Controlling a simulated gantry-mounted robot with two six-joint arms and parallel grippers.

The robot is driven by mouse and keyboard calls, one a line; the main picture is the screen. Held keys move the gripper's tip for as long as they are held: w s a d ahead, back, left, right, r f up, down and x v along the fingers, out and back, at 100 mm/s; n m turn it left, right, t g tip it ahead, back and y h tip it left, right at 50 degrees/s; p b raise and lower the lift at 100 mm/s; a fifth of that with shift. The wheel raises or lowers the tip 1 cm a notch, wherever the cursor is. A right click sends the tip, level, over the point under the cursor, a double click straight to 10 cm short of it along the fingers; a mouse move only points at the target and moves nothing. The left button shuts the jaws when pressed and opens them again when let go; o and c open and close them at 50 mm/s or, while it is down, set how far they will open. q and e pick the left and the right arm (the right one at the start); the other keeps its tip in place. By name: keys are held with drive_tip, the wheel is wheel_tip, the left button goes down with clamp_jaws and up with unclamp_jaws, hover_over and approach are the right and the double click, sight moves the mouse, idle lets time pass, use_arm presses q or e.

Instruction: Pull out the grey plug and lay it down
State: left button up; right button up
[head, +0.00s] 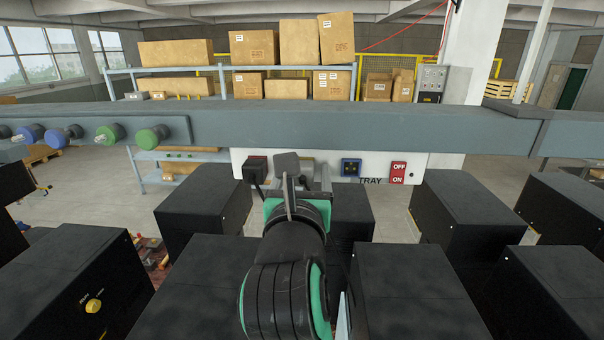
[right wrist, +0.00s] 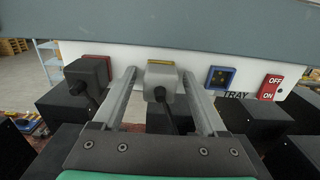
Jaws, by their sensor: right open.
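The grey plug (right wrist: 161,80) sits in a yellow-framed socket (right wrist: 161,62) on a white board, with a dark cable hanging below it. My right gripper (right wrist: 159,76) is open, with one finger on each side of the plug. Gaps show between the fingers and the plug in the right wrist view. In the head view my right gripper (head: 305,172) is in front of the board and hides most of the plug. The word TRAY (right wrist: 236,95) shows at the board's lower edge; no tray surface can be made out. My left gripper is not in view.
A black plug (right wrist: 88,72) is in a red-framed socket left of the gripper. A blue socket (right wrist: 220,77) and a red OFF/ON switch (right wrist: 270,87) are to the right. A grey beam (head: 350,128) runs above the board. Black boxes (head: 410,290) stand below.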

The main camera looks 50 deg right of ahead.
sight(302, 178)
idle(0.8)
clamp_jaws()
idle(0.4)
drive_tip(key=shift+v, duration=3.05)
